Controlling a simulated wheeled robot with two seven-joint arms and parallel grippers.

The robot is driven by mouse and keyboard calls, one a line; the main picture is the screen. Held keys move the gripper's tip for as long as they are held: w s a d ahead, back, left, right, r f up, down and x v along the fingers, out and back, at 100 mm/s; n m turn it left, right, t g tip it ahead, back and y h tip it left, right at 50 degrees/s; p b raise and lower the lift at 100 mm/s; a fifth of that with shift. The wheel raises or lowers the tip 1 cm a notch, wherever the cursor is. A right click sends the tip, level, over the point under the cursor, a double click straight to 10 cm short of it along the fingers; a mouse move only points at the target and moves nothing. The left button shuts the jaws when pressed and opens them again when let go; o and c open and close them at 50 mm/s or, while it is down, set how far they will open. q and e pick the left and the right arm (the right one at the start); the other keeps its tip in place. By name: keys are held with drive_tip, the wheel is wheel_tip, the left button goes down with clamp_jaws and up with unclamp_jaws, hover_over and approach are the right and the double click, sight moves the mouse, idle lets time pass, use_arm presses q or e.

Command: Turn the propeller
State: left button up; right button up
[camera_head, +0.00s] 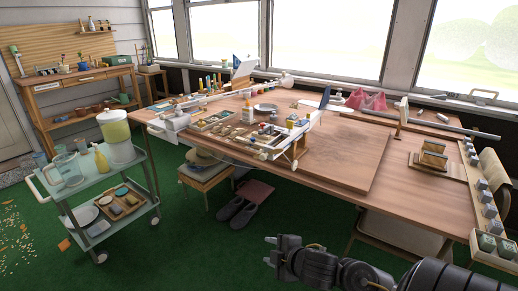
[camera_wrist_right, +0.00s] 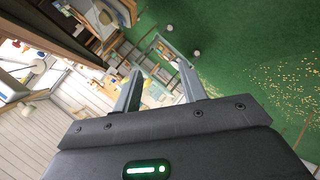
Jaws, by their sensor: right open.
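My right gripper (camera_head: 268,251) is low in front of the table, over the green floor, well apart from the aircraft. In the right wrist view its two fingers (camera_wrist_right: 160,88) are spread with nothing between them. My left gripper is not in view.
The wooden table (camera_head: 345,160) has a bare stretch right of the aircraft. A cart (camera_head: 85,185) with a drink dispenser (camera_head: 117,135) stands at the left. Shoes (camera_head: 245,213) and a stool (camera_head: 205,175) are below the table. Small boxes (camera_head: 488,210) line the right edge.

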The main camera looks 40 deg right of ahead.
drive_tip(key=w+d+r+n+t+p, duration=0.1)
drive_tip(key=w+d+r+n, duration=0.15)
drive_tip(key=r, duration=0.35)
drive_tip(key=w+d+r+n+t+p, duration=0.1)
drive_tip(key=w+d+r+n, duration=0.1)
drive_tip(key=w+d+r, duration=0.3)
drive_tip(key=n+t, duration=0.1)
drive_tip(key=n, duration=0.3)
approach(261, 157)
drive_tip(key=shift+h, duration=0.4)
drive_tip(key=x, duration=1)
drive_tip(key=shift+w+f, duration=0.1)
drive_tip(key=shift+f, duration=0.15)
drive_tip(key=shift+w+d+f, duration=0.1)
drive_tip(key=shift+w+f, duration=0.05)
drive_tip(key=shift+w, duration=0.45)
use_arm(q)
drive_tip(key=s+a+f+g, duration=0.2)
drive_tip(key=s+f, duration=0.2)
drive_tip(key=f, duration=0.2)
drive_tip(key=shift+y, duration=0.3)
use_arm(e)
drive_tip(key=shift+w, duration=0.15)
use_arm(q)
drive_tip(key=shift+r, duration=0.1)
